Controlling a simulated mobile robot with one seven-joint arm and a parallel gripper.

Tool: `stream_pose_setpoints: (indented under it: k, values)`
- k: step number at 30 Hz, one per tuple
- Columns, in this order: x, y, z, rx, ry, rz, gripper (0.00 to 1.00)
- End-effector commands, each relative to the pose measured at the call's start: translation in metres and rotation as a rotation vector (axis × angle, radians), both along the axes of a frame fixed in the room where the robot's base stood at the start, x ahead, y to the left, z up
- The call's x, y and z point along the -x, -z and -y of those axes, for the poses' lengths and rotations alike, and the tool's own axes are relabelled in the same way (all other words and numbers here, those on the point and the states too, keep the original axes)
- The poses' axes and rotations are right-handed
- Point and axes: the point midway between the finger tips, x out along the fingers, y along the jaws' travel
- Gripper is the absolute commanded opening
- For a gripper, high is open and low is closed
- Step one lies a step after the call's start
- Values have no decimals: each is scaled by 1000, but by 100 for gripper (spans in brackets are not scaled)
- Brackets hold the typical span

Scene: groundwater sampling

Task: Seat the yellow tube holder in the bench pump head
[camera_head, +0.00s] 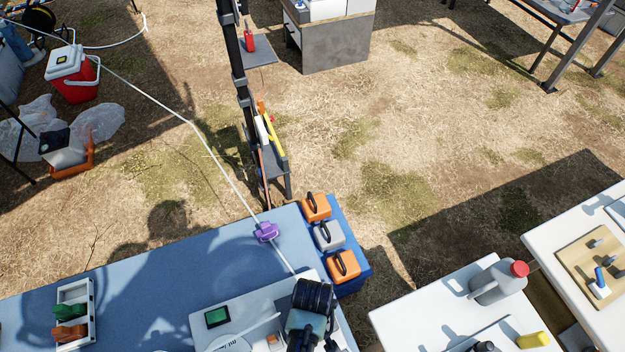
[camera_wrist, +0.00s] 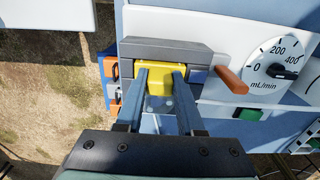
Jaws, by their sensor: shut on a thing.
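In the wrist view, my gripper (camera_wrist: 160,80) is shut on the yellow tube holder (camera_wrist: 156,77), with one blue-grey finger on each side. The holder is at the bench pump head (camera_wrist: 170,50), just below its dark grey top bar. I cannot tell whether it is fully seated. An orange lever (camera_wrist: 230,80) sticks out at the right end of the head. In the head view, my dark wrist covers the holder and the head; the white pump body (camera_head: 255,312) with a green screen shows beside it.
A white rack (camera_head: 76,292) with green and orange holders stands at the left of the blue bench. A purple clamp (camera_head: 266,232) sits on a white line crossing the bench. Orange and grey handled cases (camera_head: 328,235) stand at its right edge. A flow dial (camera_wrist: 280,70) is right of the lever.

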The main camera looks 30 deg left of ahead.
Motion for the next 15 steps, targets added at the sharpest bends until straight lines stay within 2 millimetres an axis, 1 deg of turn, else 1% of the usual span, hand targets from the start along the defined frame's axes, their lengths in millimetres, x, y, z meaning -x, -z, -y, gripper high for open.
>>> stream_pose_setpoints:
  k: [9, 10, 15]
  values:
    - [0, 9, 0, 0, 0, 1, 0]
    - [0, 7, 0, 0, 0, 1, 42]
    - [0, 7, 0, 0, 0, 1, 72]
